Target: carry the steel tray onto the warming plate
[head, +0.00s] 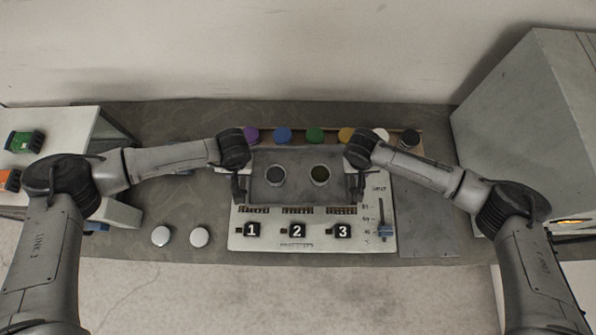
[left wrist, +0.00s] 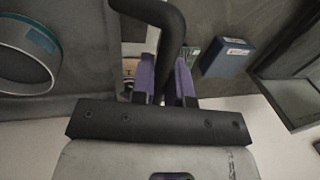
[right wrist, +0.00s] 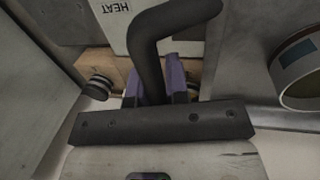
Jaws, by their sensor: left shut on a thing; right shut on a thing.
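The steel tray (head: 297,194) is a dark grey plate held over the back part of the white control panel. Two round cups (head: 275,175) (head: 320,174) stand on it, one left and one right of its middle. My left gripper (head: 240,192) is shut on the tray's left black handle (left wrist: 158,15). My right gripper (head: 356,190) is shut on the right black handle (right wrist: 150,45). The purple fingers show in both wrist views. A flat grey plate (head: 427,225) lies right of the panel; I cannot tell whether it is the warming plate.
The white panel (head: 315,243) has buttons 1, 2, 3 and a blue slider (head: 385,231). Coloured knobs (head: 315,134) line its back. Two white discs (head: 161,236) (head: 199,237) lie left of it. A grey cabinet (head: 535,110) stands at the right, a white box (head: 50,125) at the left.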

